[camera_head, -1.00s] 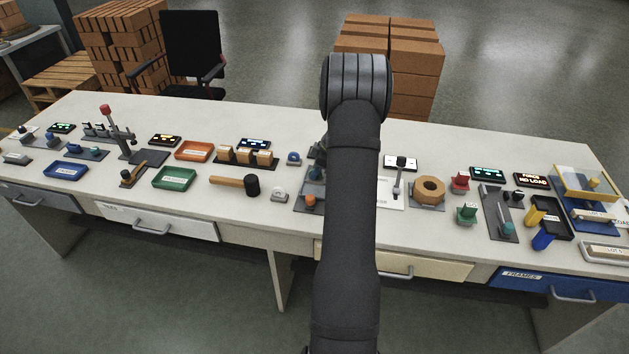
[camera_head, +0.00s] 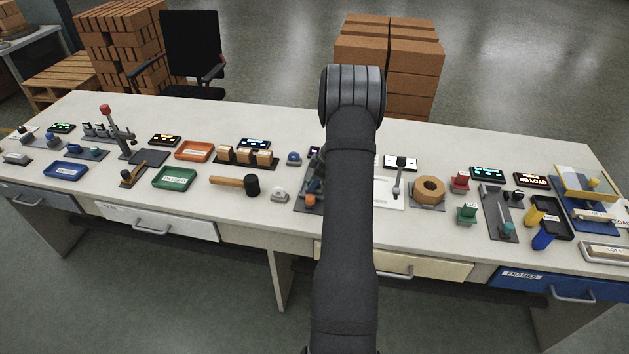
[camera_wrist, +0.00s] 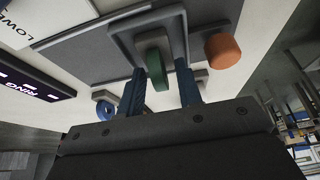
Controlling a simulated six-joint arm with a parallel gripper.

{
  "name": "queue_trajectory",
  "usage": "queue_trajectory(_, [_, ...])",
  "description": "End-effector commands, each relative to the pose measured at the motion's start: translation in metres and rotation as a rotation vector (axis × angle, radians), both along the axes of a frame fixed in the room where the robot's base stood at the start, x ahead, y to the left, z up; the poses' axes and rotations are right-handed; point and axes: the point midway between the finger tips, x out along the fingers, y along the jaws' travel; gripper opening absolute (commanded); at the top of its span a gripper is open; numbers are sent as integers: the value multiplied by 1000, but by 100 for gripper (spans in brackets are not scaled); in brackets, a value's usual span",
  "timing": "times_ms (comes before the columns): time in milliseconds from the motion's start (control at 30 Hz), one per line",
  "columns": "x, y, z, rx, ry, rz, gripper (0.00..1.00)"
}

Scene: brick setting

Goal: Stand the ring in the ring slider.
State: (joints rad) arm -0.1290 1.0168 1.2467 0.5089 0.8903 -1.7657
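In the wrist view a green piece (camera_wrist: 156,70), which looks like the ring seen nearly edge-on, stands upright against a grey block. Grey walls of what looks like the ring slider (camera_wrist: 122,45) flank it. My gripper (camera_wrist: 160,88) has its two blue fingers apart, one on each side of the green piece, with a gap showing on both sides. I cannot tell whether the ring is seated in the slider. In the head view my arm hides the gripper and ring; part of the slider's dark base (camera_head: 303,200) shows left of the arm.
An orange knob (camera_wrist: 222,50) is close right of the fingers. A blue round part (camera_wrist: 105,111) is at their left. A dark display labelled RING (camera_wrist: 32,84) lies further left. In the head view a mallet (camera_head: 236,184) and a wooden nut (camera_head: 428,191) flank my arm.

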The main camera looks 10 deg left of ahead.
Motion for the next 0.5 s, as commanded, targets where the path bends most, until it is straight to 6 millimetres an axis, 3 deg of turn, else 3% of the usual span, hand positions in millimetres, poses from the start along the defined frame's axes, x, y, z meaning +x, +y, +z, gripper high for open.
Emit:
queue_trajectory(267, [0,0,4,0,-1,0,32])
queue_trajectory(500, [1,-15,41,1,-5,-2,32])
